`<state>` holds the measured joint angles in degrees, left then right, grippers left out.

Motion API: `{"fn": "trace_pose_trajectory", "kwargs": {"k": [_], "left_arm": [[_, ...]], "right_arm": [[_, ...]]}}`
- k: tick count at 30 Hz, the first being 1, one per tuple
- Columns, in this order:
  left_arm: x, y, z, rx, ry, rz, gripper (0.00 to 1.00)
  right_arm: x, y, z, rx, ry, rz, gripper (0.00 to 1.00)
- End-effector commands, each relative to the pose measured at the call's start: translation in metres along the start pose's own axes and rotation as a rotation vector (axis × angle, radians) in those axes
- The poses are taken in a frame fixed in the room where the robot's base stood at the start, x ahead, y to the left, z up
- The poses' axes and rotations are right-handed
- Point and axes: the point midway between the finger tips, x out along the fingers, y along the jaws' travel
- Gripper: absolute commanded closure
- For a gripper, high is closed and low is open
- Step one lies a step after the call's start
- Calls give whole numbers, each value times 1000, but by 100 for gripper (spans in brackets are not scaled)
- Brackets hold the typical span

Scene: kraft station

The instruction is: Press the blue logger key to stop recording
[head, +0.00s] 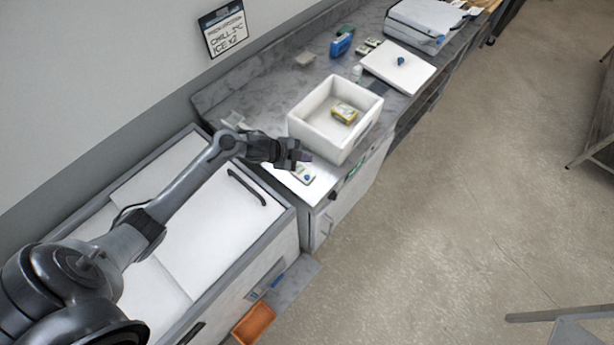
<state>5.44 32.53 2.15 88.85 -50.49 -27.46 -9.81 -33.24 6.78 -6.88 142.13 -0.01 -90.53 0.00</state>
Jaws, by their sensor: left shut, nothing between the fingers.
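A small white logger (301,169) lies on the counter near its front left corner. Its round blue key (308,177) shows on the end nearer the counter's front edge. My left gripper (303,156) is shut and empty, with its fingertips just behind the logger in the picture and close to it. It partly covers the logger's far end. I cannot tell whether the fingertips touch the logger; the blue key itself is uncovered. My right gripper is not in view.
A white foam box (298,125) holding a yellow pack (344,112) stands right beside the gripper. Its white lid (398,68) with a blue knob lies farther back. A white chest (215,215) with a dark handle is below my left arm.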

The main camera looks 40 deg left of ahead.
Motion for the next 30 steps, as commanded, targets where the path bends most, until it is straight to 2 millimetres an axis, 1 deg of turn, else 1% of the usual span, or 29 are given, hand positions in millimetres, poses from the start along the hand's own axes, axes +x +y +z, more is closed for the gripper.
{"fn": "trace_pose_trajectory", "kwargs": {"k": [8, 19, 24, 30], "left_arm": [[17, 12, 12, -2, 1, 0, 100], [47, 34, 34, 0, 0, 0, 100], [56, 41, 41, 0, -1, 0, 100], [60, 44, 44, 0, 0, 0, 100]], "right_arm": [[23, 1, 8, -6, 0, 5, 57], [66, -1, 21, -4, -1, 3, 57], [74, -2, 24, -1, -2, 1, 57], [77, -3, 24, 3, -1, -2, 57]]}}
